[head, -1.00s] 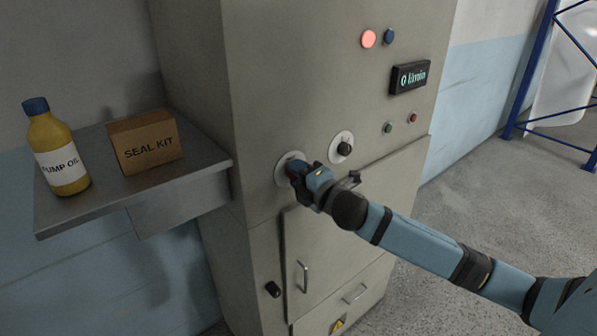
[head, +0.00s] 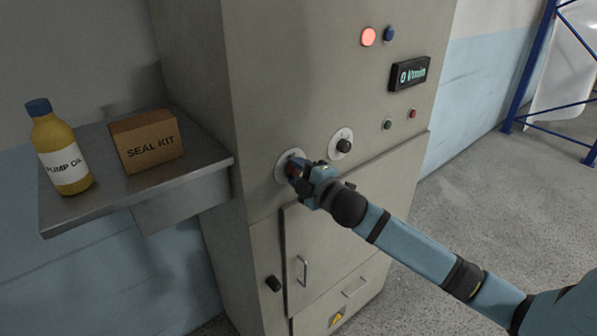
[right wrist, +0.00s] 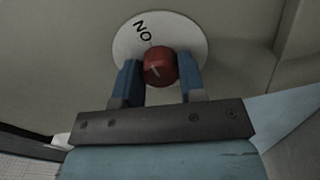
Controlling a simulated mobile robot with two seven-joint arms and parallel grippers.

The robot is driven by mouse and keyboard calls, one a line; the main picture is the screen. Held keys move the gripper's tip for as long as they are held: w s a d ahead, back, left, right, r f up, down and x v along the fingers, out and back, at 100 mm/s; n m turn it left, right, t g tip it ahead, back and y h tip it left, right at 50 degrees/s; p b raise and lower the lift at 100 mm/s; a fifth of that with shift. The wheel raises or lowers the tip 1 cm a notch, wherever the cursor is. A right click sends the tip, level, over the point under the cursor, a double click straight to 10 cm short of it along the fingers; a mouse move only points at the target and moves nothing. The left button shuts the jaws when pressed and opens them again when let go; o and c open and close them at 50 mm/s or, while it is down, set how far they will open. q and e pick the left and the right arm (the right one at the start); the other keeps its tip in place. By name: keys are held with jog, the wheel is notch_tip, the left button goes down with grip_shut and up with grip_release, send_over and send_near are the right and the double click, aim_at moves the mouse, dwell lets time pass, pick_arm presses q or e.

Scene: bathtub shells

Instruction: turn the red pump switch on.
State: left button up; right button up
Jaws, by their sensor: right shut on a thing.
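The red pump switch (right wrist: 160,66) is a round red knob with a pale pointer mark, on a white round plate (right wrist: 122,38) on the cabinet front. In the right wrist view the plate's "ON" lettering reads upside down, above and left of the knob. My right gripper (right wrist: 161,76) has its blue fingers on both sides of the knob and is shut on it. In the head view the right gripper (head: 298,172) covers most of the knob; part of the white plate (head: 282,159) shows. My left gripper is not in view.
A black knob (head: 344,146) on its own plate sits just right. Above are a lit red lamp (head: 368,37), a blue button (head: 389,34) and a flow display (head: 409,73). A shelf (head: 75,211) at left holds a pump oil bottle (head: 63,150) and a seal kit box (head: 146,141).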

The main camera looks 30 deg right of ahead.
jog(key=o, duration=0.9)
jog(key=s, duration=0.4)
jog(key=s+b, duration=0.1)
jog(key=s, duration=0.4)
jog(key=s+d+b, duration=0.1)
jog(key=s, duration=0.3)
jog(key=shift+s, duration=0.4)
